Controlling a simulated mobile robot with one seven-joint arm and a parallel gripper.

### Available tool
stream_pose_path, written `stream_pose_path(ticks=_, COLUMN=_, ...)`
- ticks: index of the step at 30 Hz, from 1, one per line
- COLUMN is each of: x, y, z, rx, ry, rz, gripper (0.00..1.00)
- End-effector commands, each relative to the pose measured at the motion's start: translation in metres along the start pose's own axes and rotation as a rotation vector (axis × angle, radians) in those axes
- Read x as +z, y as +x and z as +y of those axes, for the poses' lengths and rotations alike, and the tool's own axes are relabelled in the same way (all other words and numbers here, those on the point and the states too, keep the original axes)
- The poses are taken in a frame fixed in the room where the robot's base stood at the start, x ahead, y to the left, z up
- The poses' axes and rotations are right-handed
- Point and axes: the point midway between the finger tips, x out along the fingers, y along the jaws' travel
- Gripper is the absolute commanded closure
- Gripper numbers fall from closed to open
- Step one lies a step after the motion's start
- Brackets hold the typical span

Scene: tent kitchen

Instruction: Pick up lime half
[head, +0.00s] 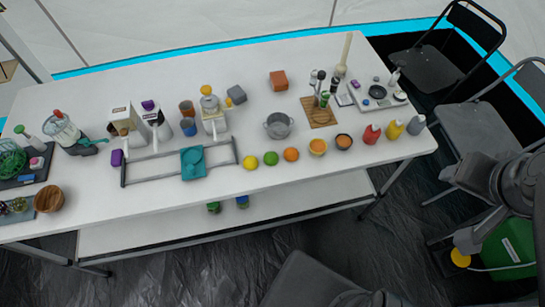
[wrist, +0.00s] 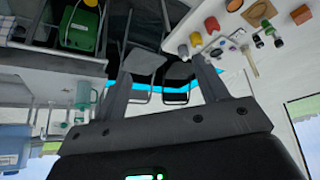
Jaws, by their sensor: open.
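A small round green fruit (head: 270,158) sits near the front edge of the long white table in the head view, between a yellow fruit (head: 250,162) and an orange fruit (head: 291,154). It is the only lime-like thing I can make out; I cannot tell whether it is a half or whole. My gripper (wrist: 160,66) is open and empty in the wrist view, its two fingers wide apart, facing dark chairs. It is away from the table's fruit. My arm shows at the right of the head view.
Chairs (head: 428,62) and a green box (head: 510,250) are on the right.

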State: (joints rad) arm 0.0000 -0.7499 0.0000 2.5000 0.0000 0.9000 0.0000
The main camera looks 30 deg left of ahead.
Motion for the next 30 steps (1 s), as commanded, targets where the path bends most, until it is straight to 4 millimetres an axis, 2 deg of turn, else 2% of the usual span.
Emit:
stream_pose_path(ticks=16, x=0.0, y=0.0, z=0.0, rx=0.0, ry=0.0, rz=0.0, gripper=0.32)
stream_pose_path(ticks=20, x=-0.006, y=0.004, z=-0.006, rx=-0.011, ry=0.0, rz=-0.014, gripper=0.32)
stream_pose_path(ticks=23, x=-0.018, y=0.012, z=-0.021, rx=-0.032, ry=0.006, rz=-0.044, gripper=0.32)
stream_pose_path(ticks=26, x=-0.033, y=0.025, z=-0.044, rx=-0.056, ry=0.014, rz=-0.088, gripper=0.32)
stream_pose_path(ticks=30, x=-0.052, y=0.046, z=-0.084, rx=-0.082, ry=0.028, rz=-0.152, gripper=0.32)
